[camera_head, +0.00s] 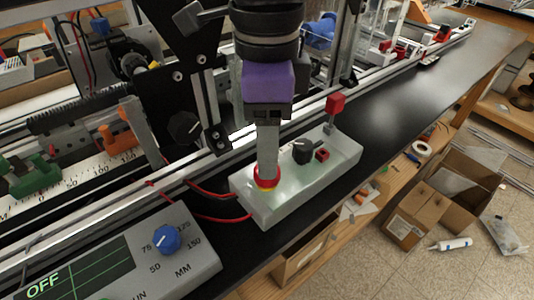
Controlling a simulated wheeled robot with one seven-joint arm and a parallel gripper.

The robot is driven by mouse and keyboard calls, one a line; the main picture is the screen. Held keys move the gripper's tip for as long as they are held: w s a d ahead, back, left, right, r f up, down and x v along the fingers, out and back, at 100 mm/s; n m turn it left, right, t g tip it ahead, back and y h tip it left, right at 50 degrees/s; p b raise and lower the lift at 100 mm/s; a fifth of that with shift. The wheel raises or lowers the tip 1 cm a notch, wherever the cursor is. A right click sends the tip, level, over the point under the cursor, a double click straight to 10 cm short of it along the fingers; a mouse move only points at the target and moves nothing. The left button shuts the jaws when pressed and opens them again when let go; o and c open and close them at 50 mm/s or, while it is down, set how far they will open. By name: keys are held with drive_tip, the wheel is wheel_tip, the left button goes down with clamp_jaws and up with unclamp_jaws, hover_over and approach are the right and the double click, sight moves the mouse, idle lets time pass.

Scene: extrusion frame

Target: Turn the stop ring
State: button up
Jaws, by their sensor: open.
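The jaws are open, with the near finger covering the far one. Whether the fingers touch the ring cannot be told.
The box also carries a black knob (303,150), a small red button (322,154) and a red-topped lever (335,104). Red cables (205,191) run from its left end. A console with a blue dial (166,239) stands at lower left.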

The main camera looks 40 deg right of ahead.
drive_tip(key=shift+r, duration=1.45)
drive_tip(key=shift+s, duration=0.1)
